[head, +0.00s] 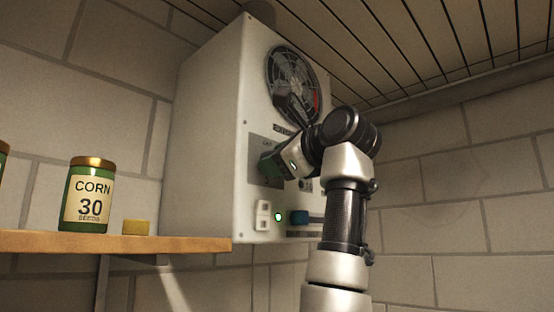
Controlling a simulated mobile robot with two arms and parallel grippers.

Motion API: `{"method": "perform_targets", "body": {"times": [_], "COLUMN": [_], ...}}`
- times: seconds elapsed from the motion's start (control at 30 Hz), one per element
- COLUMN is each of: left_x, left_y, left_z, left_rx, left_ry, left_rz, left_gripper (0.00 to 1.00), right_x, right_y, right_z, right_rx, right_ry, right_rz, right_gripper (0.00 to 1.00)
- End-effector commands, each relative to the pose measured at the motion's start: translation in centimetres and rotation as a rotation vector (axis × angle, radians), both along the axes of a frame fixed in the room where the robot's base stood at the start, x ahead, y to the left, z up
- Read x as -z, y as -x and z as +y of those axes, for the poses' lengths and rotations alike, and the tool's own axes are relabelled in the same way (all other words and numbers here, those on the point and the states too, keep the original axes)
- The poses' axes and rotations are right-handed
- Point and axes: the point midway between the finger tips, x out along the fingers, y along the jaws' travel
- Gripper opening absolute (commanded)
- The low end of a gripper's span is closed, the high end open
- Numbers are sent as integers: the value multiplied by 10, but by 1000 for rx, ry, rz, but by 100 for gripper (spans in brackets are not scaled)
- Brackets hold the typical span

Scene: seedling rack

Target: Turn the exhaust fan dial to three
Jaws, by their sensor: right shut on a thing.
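The exhaust fan unit (211,130) is a tall pale box on the wall, with a round dark fan grille (291,82) at the upper part of its front. Below the grille is a grey dial plate (256,150) with small lettering that I cannot read. My right gripper (268,167) reaches in from the right and is shut at this plate, on the dial. The gripper covers the dial, so its pointer and setting cannot be seen. My left gripper is not in view.
A wooden shelf (60,241) at left holds a corn seed jar (88,196) and a small yellow block (136,227).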

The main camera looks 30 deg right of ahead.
Motion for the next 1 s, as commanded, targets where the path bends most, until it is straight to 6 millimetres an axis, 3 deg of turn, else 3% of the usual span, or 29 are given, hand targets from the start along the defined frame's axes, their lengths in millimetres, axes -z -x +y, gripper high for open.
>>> {"method": "perform_targets", "body": {"times": [0.23, 0.27, 0.4, 0.77, 1.0], "left_x": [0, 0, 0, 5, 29], "left_y": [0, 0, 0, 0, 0], "left_z": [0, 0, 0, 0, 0], "left_rx": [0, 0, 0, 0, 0], "left_ry": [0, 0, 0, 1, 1], "left_rz": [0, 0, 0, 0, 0], "left_gripper": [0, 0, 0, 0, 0], "right_x": [2, 2, 2, 2, 5], "right_y": [-1, -1, -1, 5, 46], "right_z": [0, 0, 0, -1, -12], "right_rx": [-1, -2, -1, -1, 0], "right_ry": [-1, -1, 0, 0, 0], "right_rz": [7, 8, 7, 2, -1], "right_gripper": [19, 46, 68, 68, 68]}}
